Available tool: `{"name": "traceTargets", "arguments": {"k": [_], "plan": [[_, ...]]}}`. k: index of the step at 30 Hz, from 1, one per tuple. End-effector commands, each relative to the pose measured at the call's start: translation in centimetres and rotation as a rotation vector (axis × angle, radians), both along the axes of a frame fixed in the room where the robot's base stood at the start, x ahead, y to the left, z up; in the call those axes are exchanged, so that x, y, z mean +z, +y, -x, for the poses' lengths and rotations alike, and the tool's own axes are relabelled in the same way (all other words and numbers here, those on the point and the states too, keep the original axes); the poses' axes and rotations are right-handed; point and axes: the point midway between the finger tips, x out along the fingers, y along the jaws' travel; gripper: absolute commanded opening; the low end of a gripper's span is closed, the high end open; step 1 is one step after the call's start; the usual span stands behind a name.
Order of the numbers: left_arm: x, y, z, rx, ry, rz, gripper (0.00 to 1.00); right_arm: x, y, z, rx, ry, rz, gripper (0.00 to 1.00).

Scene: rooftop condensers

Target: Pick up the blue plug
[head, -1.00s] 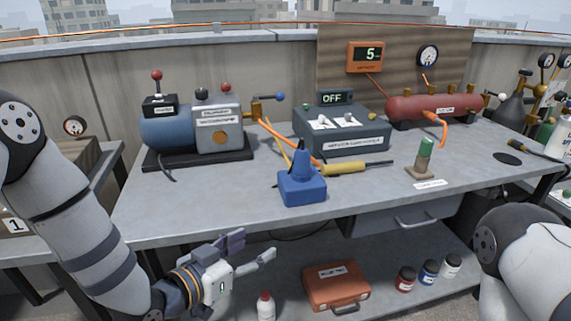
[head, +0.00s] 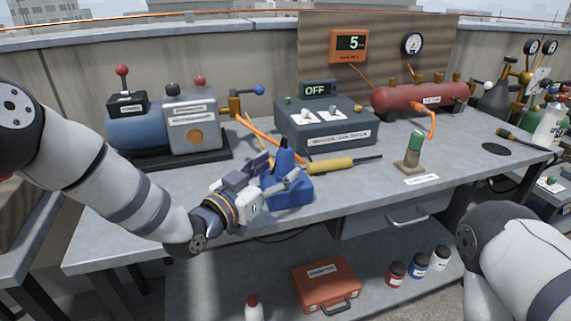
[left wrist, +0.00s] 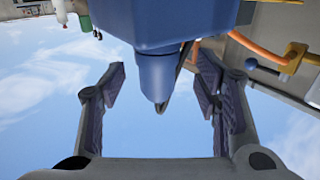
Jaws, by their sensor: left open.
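The blue plug (head: 284,159) is a tapered cone standing upright on a blue block (head: 291,195) near the front edge of the bench. My left gripper (head: 278,169) is open at the plug, and its fingers partly cover it and the block. In the left wrist view, which looks upside down, the plug (left wrist: 157,77) hangs between the two spread fingers of the left gripper (left wrist: 162,76), with a gap on each side. The blue block (left wrist: 150,25) fills the top of that view. My right gripper is out of view.
A yellow-handled tool (head: 331,165) lies just right of the block. The leak tester box (head: 325,130) and a pump (head: 190,125) stand behind. A green-topped piece (head: 416,143) stands further right. The bench front right of the block is clear.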

Motion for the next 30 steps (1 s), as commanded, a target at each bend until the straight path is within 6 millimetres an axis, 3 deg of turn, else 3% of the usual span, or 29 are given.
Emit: {"name": "traceTargets", "arguments": {"k": [5,12,19,30], "plan": [[0.1,-1.9,-2.1,0.000,-0.001,-0.001,0.57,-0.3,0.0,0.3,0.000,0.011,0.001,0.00],[0.4,-2.1,-2.4,0.000,-0.001,0.000,0.57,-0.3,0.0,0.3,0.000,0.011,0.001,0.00],[0.4,-2.0,-2.4,0.000,-0.001,0.000,0.05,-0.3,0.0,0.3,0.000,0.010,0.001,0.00],[1.1,-2.0,-2.4,0.000,-0.004,0.000,0.03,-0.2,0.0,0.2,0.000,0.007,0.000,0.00]]}}
